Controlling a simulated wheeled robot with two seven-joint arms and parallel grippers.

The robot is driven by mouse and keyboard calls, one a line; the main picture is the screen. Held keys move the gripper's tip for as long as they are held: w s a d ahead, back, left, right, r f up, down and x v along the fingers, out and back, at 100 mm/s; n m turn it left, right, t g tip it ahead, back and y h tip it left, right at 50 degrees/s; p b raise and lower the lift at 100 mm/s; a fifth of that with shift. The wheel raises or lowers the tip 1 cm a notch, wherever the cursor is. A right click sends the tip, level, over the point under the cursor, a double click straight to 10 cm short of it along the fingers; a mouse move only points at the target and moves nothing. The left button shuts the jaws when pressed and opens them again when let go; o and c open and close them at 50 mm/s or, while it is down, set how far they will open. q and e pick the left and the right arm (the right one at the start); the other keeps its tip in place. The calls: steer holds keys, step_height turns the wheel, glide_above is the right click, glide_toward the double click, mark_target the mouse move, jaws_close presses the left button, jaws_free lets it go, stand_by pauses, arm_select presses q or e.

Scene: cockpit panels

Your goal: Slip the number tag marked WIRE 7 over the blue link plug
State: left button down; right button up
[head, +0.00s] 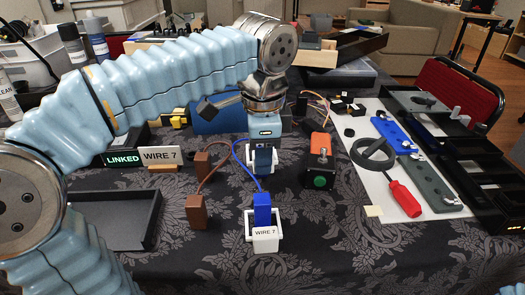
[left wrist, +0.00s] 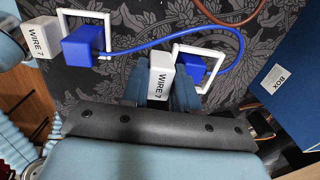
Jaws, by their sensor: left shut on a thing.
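My left gripper (head: 263,172) is shut on a white number tag marked WIRE 7 (left wrist: 160,75). In the left wrist view, a blue plug (left wrist: 192,68) shows within this tag's white loop; how far through cannot be told. A second white tag marked WIRE 7 (head: 265,234) is at the near blue plug (head: 262,208), its loop around the plug. They also show at the upper left of the wrist view as the tag (left wrist: 35,38) and plug (left wrist: 85,45). A blue cable (head: 238,158) joins the two plugs. My right gripper is not in view.
Two brown plugs (head: 196,212) with a brown cable stand left of the blue ones. A LINKED sign (head: 123,159) and WIRE 7 card (head: 160,154) are further left, behind a dark tray (head: 152,222). A box with a green button (head: 319,181) stands right.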

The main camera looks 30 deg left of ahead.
arm_select(q)
steer(key=shift+f+b, duration=1.05)
steer(key=shift+f, duration=0.7)
steer(key=c, duration=0.8)
jaws_free()
steer(key=r+p, duration=0.1)
steer(key=r, duration=0.3)
steer(key=r+p, duration=0.1)
steer(key=r, duration=0.4)
steer(key=s+r+p, duration=0.1)
steer(key=r, duration=0.3)
steer(key=shift+d+r+p, duration=0.3)
steer(key=shift+r, duration=0.05)
